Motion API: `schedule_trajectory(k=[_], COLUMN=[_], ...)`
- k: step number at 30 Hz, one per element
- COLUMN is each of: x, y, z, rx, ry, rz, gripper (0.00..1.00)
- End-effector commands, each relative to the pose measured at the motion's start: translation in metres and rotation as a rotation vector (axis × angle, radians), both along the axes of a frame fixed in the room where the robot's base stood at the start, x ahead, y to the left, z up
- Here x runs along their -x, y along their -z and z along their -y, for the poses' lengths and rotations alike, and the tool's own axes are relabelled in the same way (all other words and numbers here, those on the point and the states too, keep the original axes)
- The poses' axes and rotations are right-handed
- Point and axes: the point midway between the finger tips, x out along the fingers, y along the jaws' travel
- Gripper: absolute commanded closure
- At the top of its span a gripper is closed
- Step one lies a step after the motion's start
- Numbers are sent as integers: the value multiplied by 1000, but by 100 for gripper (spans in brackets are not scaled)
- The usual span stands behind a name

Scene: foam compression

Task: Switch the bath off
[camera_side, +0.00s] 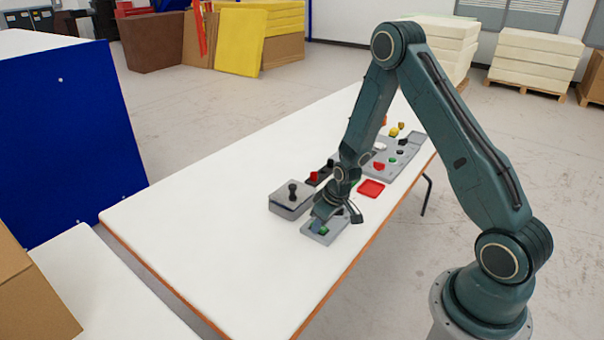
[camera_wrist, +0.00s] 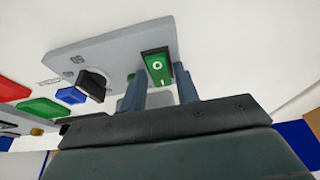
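A green rocker switch (camera_wrist: 157,68) in a black frame, marked O and I, sits on a grey plate (camera_wrist: 110,48) in the wrist view. A black knob (camera_wrist: 92,84) is on the left part of the same plate, beside small unreadable marks. In the side view, a green part (camera_side: 323,230) shows on the small grey plate (camera_side: 312,231) under my gripper. My gripper (camera_wrist: 160,70) is open and empty, its two fingers apart on either side of the rocker. I cannot tell whether they touch it. No label here clearly names the bath.
A grey box with a black lever (camera_side: 292,190) stands just left of my gripper. A red square (camera_side: 371,188) and a grey panel (camera_side: 410,150) with several coloured controls lie farther back. The table's (camera_side: 220,240) front left is clear.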

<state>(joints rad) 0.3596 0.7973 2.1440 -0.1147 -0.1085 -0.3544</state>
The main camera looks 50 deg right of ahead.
Motion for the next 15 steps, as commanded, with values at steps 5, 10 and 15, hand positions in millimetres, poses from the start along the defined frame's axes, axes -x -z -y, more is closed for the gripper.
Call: schedule_trajectory(k=[5, 10, 15], x=[0, 3, 7], y=[-2, -9, -24], z=[0, 0, 0], rx=[0, 0, 1], ry=[0, 0, 0], rz=[0, 1, 2], gripper=[69, 69, 69])
